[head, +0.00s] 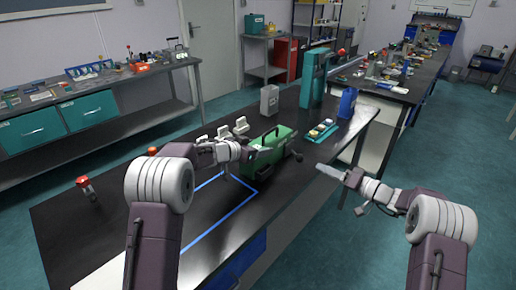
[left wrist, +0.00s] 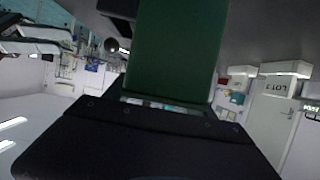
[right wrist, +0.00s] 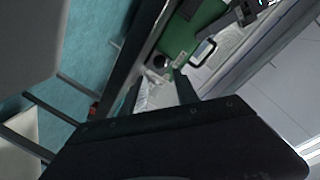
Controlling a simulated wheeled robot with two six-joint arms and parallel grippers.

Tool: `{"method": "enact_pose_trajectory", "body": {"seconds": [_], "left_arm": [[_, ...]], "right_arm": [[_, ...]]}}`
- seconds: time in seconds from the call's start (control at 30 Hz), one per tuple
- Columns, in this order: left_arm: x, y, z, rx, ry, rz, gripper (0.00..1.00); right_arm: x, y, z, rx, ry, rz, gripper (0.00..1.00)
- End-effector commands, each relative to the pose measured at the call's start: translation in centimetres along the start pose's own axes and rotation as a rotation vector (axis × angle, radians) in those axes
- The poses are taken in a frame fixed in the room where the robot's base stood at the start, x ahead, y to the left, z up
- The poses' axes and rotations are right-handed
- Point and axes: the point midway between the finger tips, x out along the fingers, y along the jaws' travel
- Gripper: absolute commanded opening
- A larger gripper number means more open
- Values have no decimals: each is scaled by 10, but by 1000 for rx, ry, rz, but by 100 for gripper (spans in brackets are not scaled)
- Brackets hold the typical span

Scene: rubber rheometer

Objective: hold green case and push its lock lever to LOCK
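The green case (head: 283,143) stands on the black bench, with dark fittings at its right end. My left gripper (head: 258,152) is at the case's left side. In the left wrist view a green face of the case (left wrist: 175,50) fills the middle and hides the fingers, so I cannot tell how far they are closed. My right gripper (head: 328,171) is to the right of the case, apart from it, with nothing between its fingers. In the right wrist view two dark fingertips stand apart, and the case (right wrist: 180,38) with a black handle shows beyond them. I cannot read the lever's position.
Blue tape (head: 215,225) marks an area on the bench left of the case. A grey box (head: 269,100), a tray of coloured items (head: 322,130), a blue container (head: 347,103) and a tall teal device (head: 314,80) stand behind. A red-topped item (head: 85,186) stands far left.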

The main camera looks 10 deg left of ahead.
Motion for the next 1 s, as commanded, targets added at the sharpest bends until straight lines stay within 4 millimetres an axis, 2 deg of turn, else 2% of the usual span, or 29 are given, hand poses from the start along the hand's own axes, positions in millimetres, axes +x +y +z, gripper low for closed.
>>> {"method": "enact_pose_trajectory", "body": {"seconds": [0.03, 0.1, 0.13, 0.27, 0.33, 0.37, 0.43, 0.5, 0.6, 0.7, 0.77, 0.87, 0.93, 1.0], "left_arm": [[0, 0, 0, 0, 0, 0, 25], [0, 0, 0, 0, 0, 0, 6], [0, 0, 0, 0, 0, 0, 0], [0, 0, 0, 0, 0, 0, 0], [0, 0, 0, 0, 0, 0, 0], [0, 0, 0, 1, 0, 0, 0], [0, 0, 0, 1, 0, 0, 0], [0, 0, 0, 1, 0, 0, 0], [0, 0, 0, 1, 0, 0, 0], [0, 0, 0, 1, 0, 0, 0], [0, 0, 0, 1, 0, 0, 0], [0, 0, 0, 1, 0, 0, 0], [0, 0, 0, 1, 0, 0, 0], [0, 0, 0, 1, 0, 0, 0]], "right_arm": [[0, 0, 0, 0, 0, 0, 36], [0, 0, 0, 0, 0, 0, 36], [0, 0, 0, 0, 0, 0, 36], [0, 0, 0, 50, 0, 1, 0], [0, 4, 5, 155, -18, 17, 0], [0, 7, 14, 209, -56, 34, 0], [-6, 17, 49, 333, -200, 108, 0], [-20, 29, 82, 410, -351, 219, 0], [-38, 39, 117, 436, -542, 401, 0], [-56, 47, 134, 372, -693, 600, 0], [-64, 51, 134, 295, -755, 720, 0], [-69, 51, 116, 105, -808, 905, 0], [-63, 43, 91, -71, -808, 1009, 0], [-45, 22, 59, -284, -781, 1079, 0]]}}
